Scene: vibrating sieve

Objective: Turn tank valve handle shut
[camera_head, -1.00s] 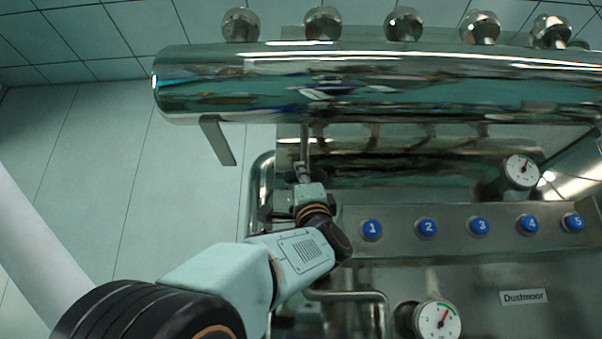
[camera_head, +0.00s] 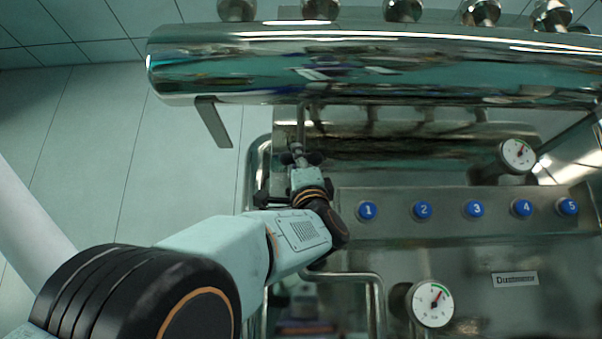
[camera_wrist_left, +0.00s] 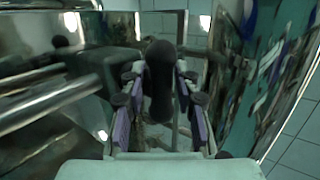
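In the left wrist view, a black rounded valve handle (camera_wrist_left: 160,82) stands upright between the two purple-padded fingers of my left gripper (camera_wrist_left: 161,88). The fingers are apart on either side of it, with narrow gaps that look open; contact at the tips is hard to judge. In the head view, my left gripper (camera_head: 298,158) reaches up to a thin vertical pipe (camera_head: 301,125) below the big chrome tank (camera_head: 370,68). Dark parts of the valve show around the fingertips, but the handle is mostly hidden there. My right gripper is not in view.
A steel panel with numbered blue buttons (camera_head: 423,211) lies to the right of my left arm. Two gauges (camera_head: 518,155) (camera_head: 433,304) and a bent pipe (camera_head: 345,277) are nearby. A flat bracket (camera_head: 214,122) hangs below the tank's left end. The floor at left is clear.

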